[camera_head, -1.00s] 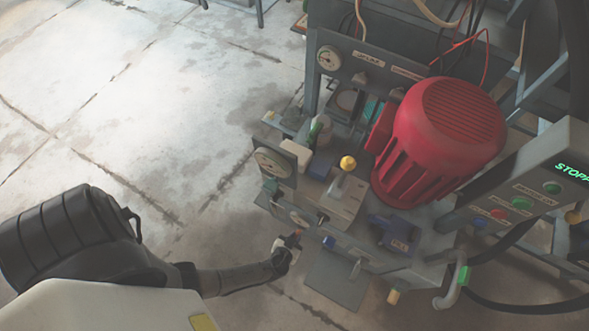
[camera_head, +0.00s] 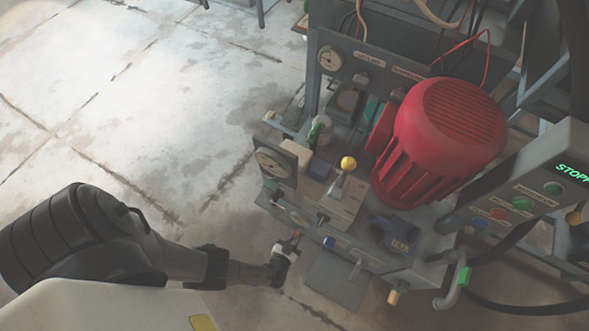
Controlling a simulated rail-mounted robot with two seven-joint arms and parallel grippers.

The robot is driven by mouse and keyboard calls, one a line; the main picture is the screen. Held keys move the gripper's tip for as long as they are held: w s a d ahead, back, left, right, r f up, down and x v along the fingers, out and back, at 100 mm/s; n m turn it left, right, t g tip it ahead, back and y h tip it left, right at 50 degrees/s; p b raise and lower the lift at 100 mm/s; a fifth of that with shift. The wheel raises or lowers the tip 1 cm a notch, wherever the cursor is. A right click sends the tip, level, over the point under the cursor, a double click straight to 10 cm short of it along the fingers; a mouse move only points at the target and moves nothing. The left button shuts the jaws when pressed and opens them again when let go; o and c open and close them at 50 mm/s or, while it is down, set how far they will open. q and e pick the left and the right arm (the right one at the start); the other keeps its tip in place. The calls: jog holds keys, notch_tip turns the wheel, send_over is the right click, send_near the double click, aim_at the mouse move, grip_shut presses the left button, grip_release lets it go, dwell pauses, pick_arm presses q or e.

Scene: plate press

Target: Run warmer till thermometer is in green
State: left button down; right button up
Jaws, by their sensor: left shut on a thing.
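My left gripper (camera_head: 287,250) is at the lower front edge of the machine, left of centre. It is shut on a small reddish control (camera_head: 297,236) on the front face, mostly hidden by the fingers. A round dial (camera_head: 298,217) sits on the front face just above it. A larger white gauge (camera_head: 269,161) stands on the left corner, and another gauge (camera_head: 329,58) is on the back panel. I cannot tell which one is the thermometer, and no needle or green zone is readable. My right gripper is not in view.
A big red motor (camera_head: 440,135) stands on the machine. A yellow-knobbed lever (camera_head: 348,163) rises left of it. A control box (camera_head: 530,190) at right has coloured buttons and green text starting "STOPP". Cables hang at lower right. The concrete floor (camera_head: 130,110) at left is clear.

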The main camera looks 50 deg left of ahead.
pick_arm(q)
jog(key=shift+f, duration=0.15)
dwell(0.4)
dwell(0.4)
jog(key=c, duration=1.1)
grip_release()
jog(key=shift+s+d+r+p, duration=0.2)
jog(key=shift+s+r+p, duration=0.1)
jog(key=shift+s, duration=0.2)
jog(key=v, duration=0.4)
jog(key=p+v, duration=0.1)
jog(key=v, duration=0.3)
jog(key=p+v, duration=0.1)
jog(key=v, duration=0.3)
jog(key=shift+s+d+f, duration=0.2)
jog(key=shift+s+f, duration=0.1)
jog(key=shift+s, duration=0.1)
